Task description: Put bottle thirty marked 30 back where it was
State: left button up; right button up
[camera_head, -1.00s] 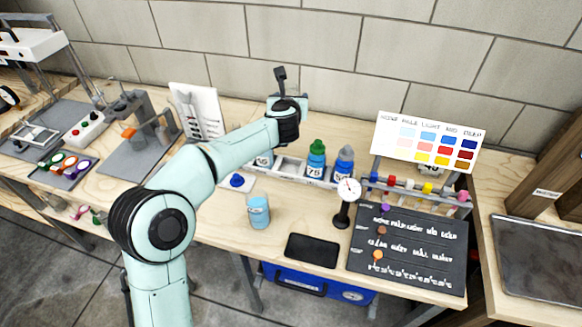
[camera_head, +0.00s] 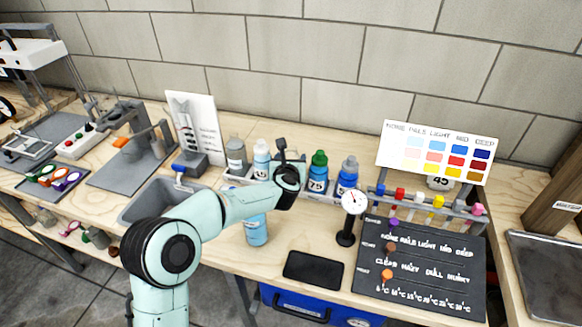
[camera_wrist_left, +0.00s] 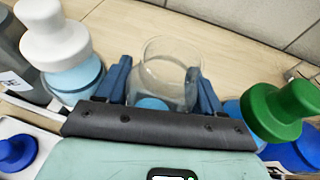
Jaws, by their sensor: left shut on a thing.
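My left gripper (camera_wrist_left: 163,82) has its two blue fingers on either side of a clear, see-through vessel (camera_wrist_left: 167,62) in the left wrist view. No mark 30 is readable on it. In the head view my forearm hides the fingers and the held vessel, above the bottle rack (camera_head: 322,197). To the left stand a grey bottle (camera_head: 236,156) and a white-capped pale blue bottle (camera_head: 262,158). My right gripper is out of view.
A light blue container (camera_head: 256,232) stands in front of the rack, partly behind my forearm. A gauge on a stand (camera_head: 353,203), a black pad (camera_head: 313,270) and a dark chart board (camera_head: 420,265) are to the right. A grey basin (camera_head: 150,200) is left.

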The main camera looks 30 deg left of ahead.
pick_arm(q)
jog(key=shift+f, duration=0.85)
jog(key=o, duration=1.1)
jog(key=b+v, duration=0.1)
jog(key=v, duration=0.6)
jog(key=shift+s+d, duration=0.1)
jog(key=shift+s, duration=0.15)
